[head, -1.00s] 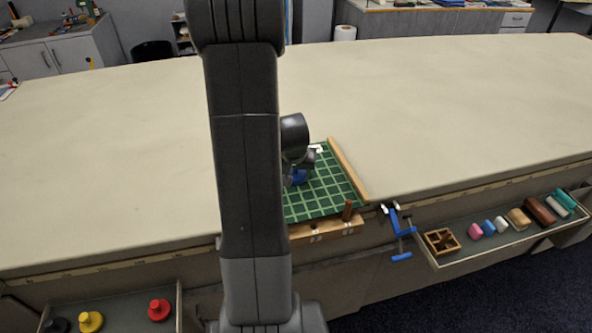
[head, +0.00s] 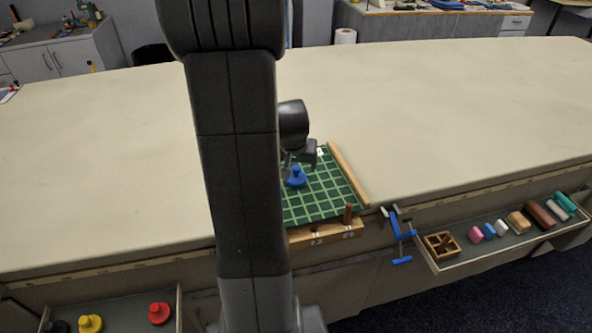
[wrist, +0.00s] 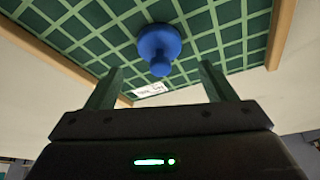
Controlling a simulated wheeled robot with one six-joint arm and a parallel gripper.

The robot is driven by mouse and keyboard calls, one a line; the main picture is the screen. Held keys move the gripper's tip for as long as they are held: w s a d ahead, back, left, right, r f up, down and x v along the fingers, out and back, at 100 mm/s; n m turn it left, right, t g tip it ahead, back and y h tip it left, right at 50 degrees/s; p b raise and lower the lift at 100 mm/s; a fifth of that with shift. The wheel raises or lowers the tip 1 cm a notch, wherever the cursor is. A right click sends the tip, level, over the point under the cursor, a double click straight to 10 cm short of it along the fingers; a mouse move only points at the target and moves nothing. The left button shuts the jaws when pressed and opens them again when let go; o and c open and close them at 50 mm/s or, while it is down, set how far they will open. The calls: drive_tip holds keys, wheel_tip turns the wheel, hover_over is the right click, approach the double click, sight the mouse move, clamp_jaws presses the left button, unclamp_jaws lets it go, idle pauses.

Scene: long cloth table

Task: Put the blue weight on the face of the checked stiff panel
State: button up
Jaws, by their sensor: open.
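The blue weight (head: 296,178) stands upright on the face of the green checked panel (head: 322,197), near its middle as far as I can see. In the wrist view the blue weight (wrist: 158,45) shows its round base on the checked panel (wrist: 230,30) and its knob towards me. My gripper (wrist: 158,80) is open, its two fingers apart on either side of the knob and clear of it. In the head view my gripper (head: 298,160) is just behind the weight, and my arm hides the panel's left part. A small white label (wrist: 149,90) lies on the panel.
A wooden strip (head: 348,173) edges the panel's right side. A wooden block with a peg (head: 326,232) is at its front, with a blue clamp (head: 400,235) nearby. Open drawers hold red and yellow weights (head: 159,312) and several blocks (head: 540,214). The tabletop beyond is clear.

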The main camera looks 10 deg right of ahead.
sight(296, 170)
drive_tip(key=shift+v, duration=3)
drive_tip(key=shift+f, duration=0.1)
drive_tip(key=x, duration=1.2)
drive_tip(key=shift+w+f, duration=0.1)
